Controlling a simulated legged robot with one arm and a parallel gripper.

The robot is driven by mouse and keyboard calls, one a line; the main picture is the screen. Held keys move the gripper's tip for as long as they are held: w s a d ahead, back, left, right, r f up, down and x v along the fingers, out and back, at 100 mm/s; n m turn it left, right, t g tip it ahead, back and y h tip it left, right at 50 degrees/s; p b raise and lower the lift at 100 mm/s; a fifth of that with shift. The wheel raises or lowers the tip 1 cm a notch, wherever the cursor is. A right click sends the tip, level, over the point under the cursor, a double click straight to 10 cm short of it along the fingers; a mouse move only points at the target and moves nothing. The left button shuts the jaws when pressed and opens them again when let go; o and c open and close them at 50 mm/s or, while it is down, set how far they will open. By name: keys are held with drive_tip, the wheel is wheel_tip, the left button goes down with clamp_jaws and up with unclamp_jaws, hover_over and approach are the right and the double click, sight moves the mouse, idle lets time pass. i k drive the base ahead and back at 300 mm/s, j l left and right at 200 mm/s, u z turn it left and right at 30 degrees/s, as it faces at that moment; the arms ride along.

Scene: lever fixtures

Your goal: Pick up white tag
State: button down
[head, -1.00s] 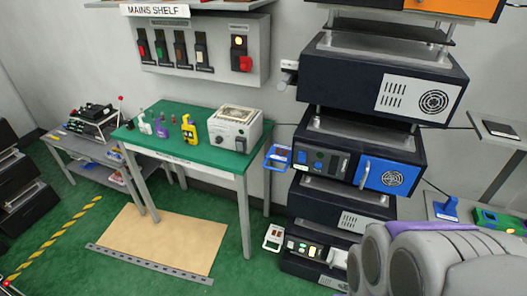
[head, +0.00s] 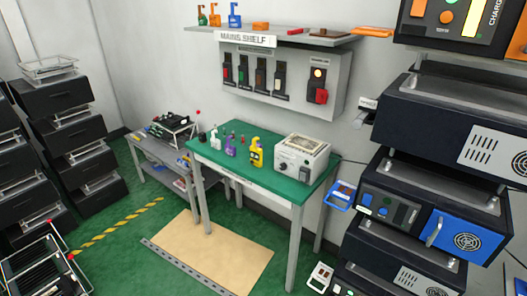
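A small white item (head: 214,141), possibly the white tag, stands on the green table (head: 268,187) at the left of a short row. A purple item (head: 231,146) and a yellow item (head: 257,153) stand to its right. Another white tag-like piece (head: 320,277) with dark and reddish marks sits low beside the stacked black units, near the bottom edge. I cannot tell which of the two white pieces is the tag. My gripper is not in view.
A white box device (head: 302,155) stands on the table's right. The mains shelf (head: 290,37) is on the wall above. Stacked black units (head: 400,225) fill the right side; black drawers (head: 62,110) stand at left. Green floor around the tan board (head: 215,250) is open.

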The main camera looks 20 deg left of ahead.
sight(215, 143)
drive_tip(key=i+j+u, duration=0.3)
drive_tip(key=i+j, duration=0.65)
drive_tip(key=j, duration=0.5)
drive_tip(key=i+j+u, duration=0.3)
drive_tip(key=i+j, duration=0.85)
